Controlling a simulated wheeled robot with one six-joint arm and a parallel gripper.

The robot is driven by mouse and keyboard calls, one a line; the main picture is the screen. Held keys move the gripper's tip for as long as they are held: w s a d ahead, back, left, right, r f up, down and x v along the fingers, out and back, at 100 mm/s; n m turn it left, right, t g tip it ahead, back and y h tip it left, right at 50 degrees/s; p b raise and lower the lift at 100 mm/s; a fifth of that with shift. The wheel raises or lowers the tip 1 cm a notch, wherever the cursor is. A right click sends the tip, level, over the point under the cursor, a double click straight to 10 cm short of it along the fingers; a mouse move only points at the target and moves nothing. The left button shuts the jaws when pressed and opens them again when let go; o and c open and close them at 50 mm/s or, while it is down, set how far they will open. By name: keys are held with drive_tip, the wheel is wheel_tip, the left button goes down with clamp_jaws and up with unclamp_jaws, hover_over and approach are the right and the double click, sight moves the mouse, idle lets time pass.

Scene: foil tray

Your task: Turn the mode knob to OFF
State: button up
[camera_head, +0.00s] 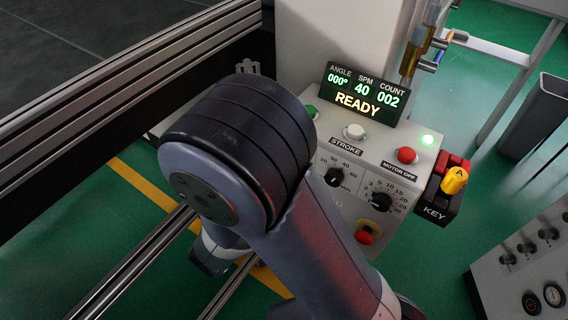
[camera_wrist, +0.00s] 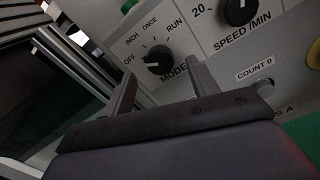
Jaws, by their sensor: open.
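The mode knob (camera_wrist: 158,60) is a black round knob on the light grey panel in the wrist view. Labels OFF, INCH, ONCE and RUN run around its left and upper side, with MODE below right. A small white mark on the knob seems to point left, towards OFF. My gripper (camera_wrist: 161,63) is open, with one finger to the left of the knob and one to the right. I cannot tell whether either finger touches it. In the head view my arm hides the mode knob and the gripper.
The speed knob (camera_wrist: 238,10) sits up and right of the mode knob. The head view shows a lit READY display (camera_head: 363,95), a red motor-off button (camera_head: 407,155), a red stop button (camera_head: 364,237) and a yellow key switch (camera_head: 454,180). A dark railed frame (camera_head: 130,80) stands left.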

drive_tip(key=v, duration=0.7)
idle(0.3)
drive_tip(key=x, duration=1)
drive_tip(key=shift+w+d, duration=0.2)
drive_tip(key=shift+w, duration=0.05)
